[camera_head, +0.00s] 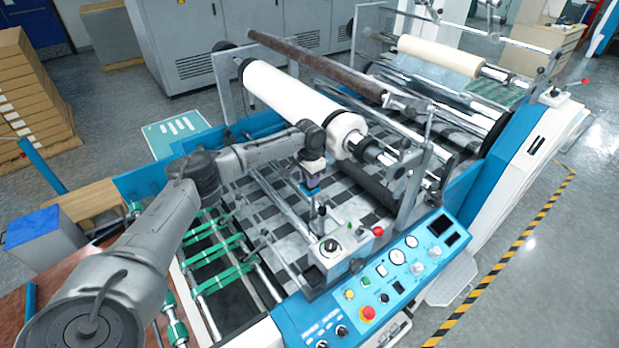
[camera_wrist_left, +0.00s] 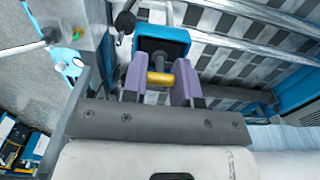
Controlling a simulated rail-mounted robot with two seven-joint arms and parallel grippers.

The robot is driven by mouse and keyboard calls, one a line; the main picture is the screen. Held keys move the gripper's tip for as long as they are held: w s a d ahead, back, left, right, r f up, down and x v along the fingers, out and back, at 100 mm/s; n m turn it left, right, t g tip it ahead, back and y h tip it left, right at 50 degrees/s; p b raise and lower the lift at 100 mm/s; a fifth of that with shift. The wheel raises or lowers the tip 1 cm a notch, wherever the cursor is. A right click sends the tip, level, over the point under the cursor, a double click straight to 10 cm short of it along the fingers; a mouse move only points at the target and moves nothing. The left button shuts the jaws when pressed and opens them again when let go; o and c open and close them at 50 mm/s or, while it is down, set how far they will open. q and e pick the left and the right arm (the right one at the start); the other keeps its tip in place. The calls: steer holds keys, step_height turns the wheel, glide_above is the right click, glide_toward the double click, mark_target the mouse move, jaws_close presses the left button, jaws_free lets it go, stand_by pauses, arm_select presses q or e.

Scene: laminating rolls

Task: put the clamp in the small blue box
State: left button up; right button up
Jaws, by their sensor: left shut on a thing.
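My left gripper (camera_head: 311,176) hangs over the machine's black-and-white checked bed, near the end of the white roll. In the left wrist view its two purple fingers (camera_wrist_left: 160,88) are shut on a short gold-yellow cylindrical piece (camera_wrist_left: 160,78), which looks like part of the clamp. The rest of the clamp is hidden or too small to make out. A small blue box-like thing (camera_wrist_left: 168,33) with a dark face is just beyond the fingertips. It shows as a blue patch (camera_head: 312,189) under the gripper in the head view. I cannot tell whether they touch. My right gripper is not in view.
The white roll (camera_head: 290,95) and metal bars lie close behind the gripper. The control panel (camera_head: 400,268) with buttons is at front right. A grey box with a blue top (camera_head: 32,225) stands at far left, near stacked cartons (camera_head: 32,90).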

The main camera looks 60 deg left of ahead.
arm_select(q)
steer(key=o, duration=0.9)
steer(key=shift+f, duration=0.1)
steer(key=shift+o, duration=0.2)
